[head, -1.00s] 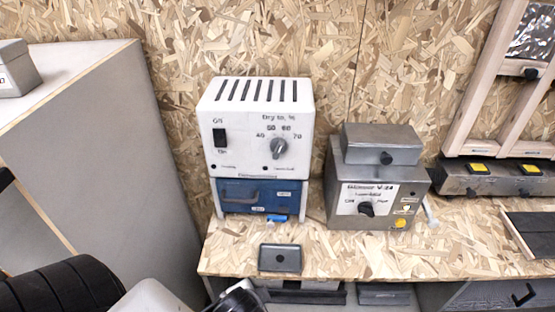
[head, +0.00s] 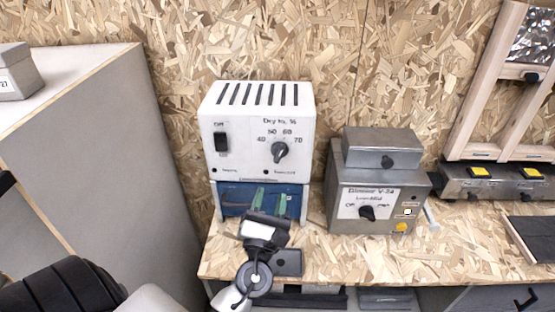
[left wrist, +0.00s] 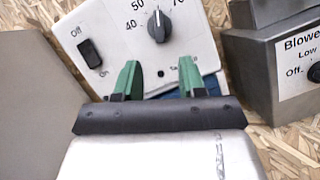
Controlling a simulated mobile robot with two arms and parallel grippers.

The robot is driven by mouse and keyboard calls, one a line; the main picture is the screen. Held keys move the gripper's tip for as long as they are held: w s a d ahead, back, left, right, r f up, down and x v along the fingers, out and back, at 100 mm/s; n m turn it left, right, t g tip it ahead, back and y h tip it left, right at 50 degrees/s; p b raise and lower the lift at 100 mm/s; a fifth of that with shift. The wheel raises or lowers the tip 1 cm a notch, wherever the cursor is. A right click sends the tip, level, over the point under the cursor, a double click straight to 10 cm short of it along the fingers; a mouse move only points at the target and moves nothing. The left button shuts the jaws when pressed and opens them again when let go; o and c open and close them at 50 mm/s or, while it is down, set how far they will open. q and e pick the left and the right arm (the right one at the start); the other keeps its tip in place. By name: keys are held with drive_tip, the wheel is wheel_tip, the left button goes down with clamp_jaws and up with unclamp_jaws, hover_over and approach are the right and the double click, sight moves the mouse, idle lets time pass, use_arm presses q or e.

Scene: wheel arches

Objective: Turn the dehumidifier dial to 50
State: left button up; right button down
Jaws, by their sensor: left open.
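The white dehumidifier (head: 257,128) stands on a blue case on the bench, with vent slots on top and a front marked "Dry to, %". Its grey dial (head: 280,152) sits under the numbers 40 to 70. In the left wrist view the dial (left wrist: 159,27) has a light pointer line directed upward, roughly toward 60; the exact reading is unclear. My left gripper (head: 270,199) is open and empty, its green fingers below the dial, in front of the blue case. In the left wrist view the fingers (left wrist: 158,72) point toward the panel, apart from the dial.
A black on/off switch (head: 221,142) is on the panel's left. A grey blower box (head: 378,190) with its own knob stands to the right. A small dark tray (head: 290,263) lies at the bench's front, partly behind my gripper. A grey cabinet (head: 110,130) stands left.

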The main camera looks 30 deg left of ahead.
sight(278, 158)
use_arm(q)
drive_tip(key=p+x, duration=0.3)
drive_tip(key=x, duration=0.6)
drive_tip(key=shift+s+r, duration=0.1)
drive_tip(key=shift+w+a+r, duration=0.1)
drive_tip(key=shift+w+a, duration=0.15)
drive_tip(key=shift+w, duration=0.2)
drive_tip(key=shift+s+r, duration=0.1)
clamp_jaws()
